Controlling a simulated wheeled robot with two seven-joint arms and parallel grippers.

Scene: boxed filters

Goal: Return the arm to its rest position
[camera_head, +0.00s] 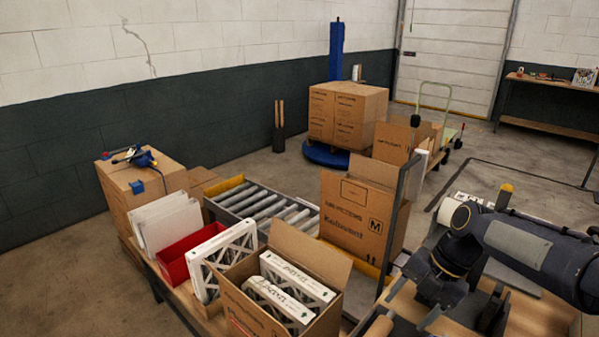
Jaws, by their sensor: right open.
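My right arm comes in from the right edge, bent at a dark joint, with its gripper (409,303) pointing down and to the left in the lower right. The gripper's two fingers are apart, and I see nothing between them. It is to the right of an open carton (325,322) that holds white-framed filters (290,290), and apart from it. My left gripper is not in view.
A white-framed filter (222,258) stands beside a red bin (184,256) and white panels (168,222). A roller conveyor (265,205) and a tall open carton (352,222) are behind. A dark upright post (398,215) stands near my right arm.

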